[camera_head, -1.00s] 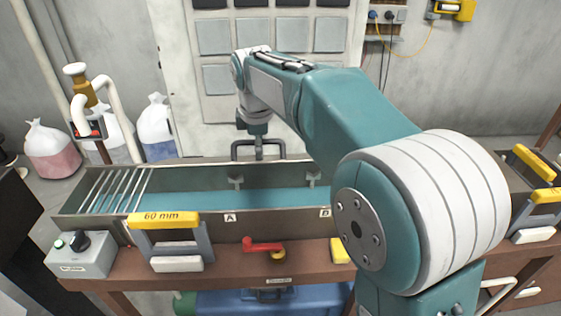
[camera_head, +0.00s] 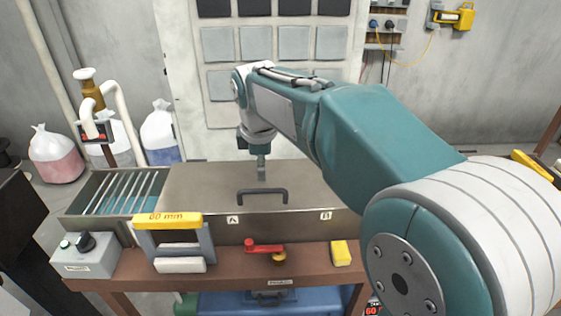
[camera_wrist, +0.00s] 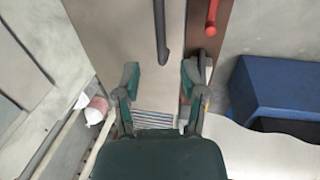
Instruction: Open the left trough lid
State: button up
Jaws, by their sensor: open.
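The left trough lid (camera_head: 205,185) is a flat grey-beige metal sheet. It lies shut over the trough (camera_head: 285,220) from the slatted left end rightward, its right part hidden by my arm. Its dark bar handle (camera_head: 262,192) stands near the front edge. My gripper (camera_head: 262,172) is just behind the handle, low over the lid. In the wrist view my gripper (camera_wrist: 160,77) has its two fingers spread with nothing between them. The handle (camera_wrist: 160,35) shows ahead of the fingers, apart from them, over the lid (camera_wrist: 115,35).
A red lever (camera_head: 263,246) and a yellow block (camera_head: 341,253) are on the brown bench front. A yellow 60 mm gauge (camera_head: 168,219) stands by the trough's left front. A grey switch box (camera_head: 88,262) is at left. A panelled white cabinet (camera_head: 190,110) rises behind.

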jog(key=s+d+r+m, duration=0.3)
jog(key=s, duration=0.1)
jog(key=shift+s+d+r+t, duration=0.15)
jog(key=shift+d+r+t, duration=0.15)
jog(key=shift+d, duration=0.1)
